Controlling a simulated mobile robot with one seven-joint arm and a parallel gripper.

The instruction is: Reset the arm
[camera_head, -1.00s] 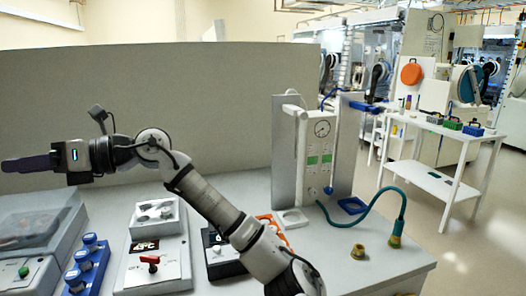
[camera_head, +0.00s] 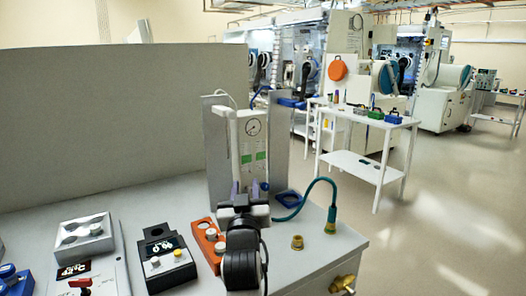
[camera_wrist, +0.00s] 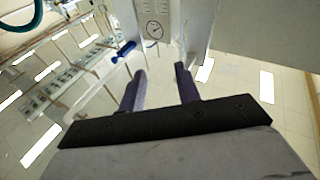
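My gripper (camera_head: 248,188) is in front of the white gauge panel in the head view, pointing away from the camera. My dark wrist and arm links show end-on just below it. In the wrist view, the two purple-grey fingers of my gripper (camera_wrist: 160,73) stand apart with nothing between them.
A black box with a display (camera_head: 165,262) and an orange block (camera_head: 208,243) are on the bench left of my arm. A teal hose (camera_head: 310,188), a brass fitting (camera_head: 297,243) and a blue square ring (camera_head: 289,199) are to the right. A tall grey partition (camera_head: 110,120) stands behind.

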